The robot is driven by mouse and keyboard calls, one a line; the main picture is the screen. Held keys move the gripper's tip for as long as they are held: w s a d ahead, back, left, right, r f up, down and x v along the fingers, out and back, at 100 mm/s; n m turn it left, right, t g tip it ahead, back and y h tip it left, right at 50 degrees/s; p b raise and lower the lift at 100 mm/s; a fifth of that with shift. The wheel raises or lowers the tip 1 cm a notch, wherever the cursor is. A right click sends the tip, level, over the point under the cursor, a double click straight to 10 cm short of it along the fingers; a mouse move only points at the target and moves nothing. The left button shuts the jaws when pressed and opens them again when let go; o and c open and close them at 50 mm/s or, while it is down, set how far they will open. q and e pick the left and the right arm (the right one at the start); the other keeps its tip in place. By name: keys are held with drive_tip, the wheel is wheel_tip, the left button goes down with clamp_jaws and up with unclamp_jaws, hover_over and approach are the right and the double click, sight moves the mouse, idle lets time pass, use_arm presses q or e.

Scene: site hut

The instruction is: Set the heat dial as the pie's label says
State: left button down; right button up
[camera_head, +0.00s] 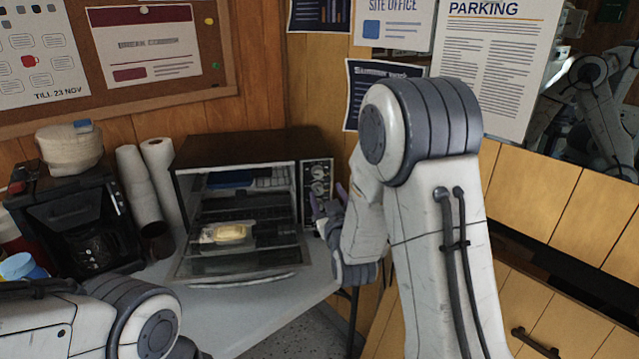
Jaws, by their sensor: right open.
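The toaster oven (235,150) stands on the counter with its glass door (240,269) lowered. A pale yellow pie (230,232) in a small tray sits at the oven's opening. Its label is too small to read. The control panel (317,163) on the oven's right side carries dark round dials (318,188) in a column. Their settings cannot be read, and the lower panel is partly hidden. My right gripper (326,211) is open at the panel's lower part, close to the dials; whether it touches one is unclear. My left gripper is out of view; only its arm shows.
Wooden drawers (560,330) are at the right.

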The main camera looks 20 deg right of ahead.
sight(319, 175)
drive_tip(key=w, duration=0.3)
drive_tip(key=w+d, duration=0.1)
drive_tip(key=w, duration=0.2)
drive_tip(key=w+p, duration=0.1)
drive_tip(key=w, duration=0.2)
drive_tip(key=shift+d, duration=0.15)
clamp_jaws()
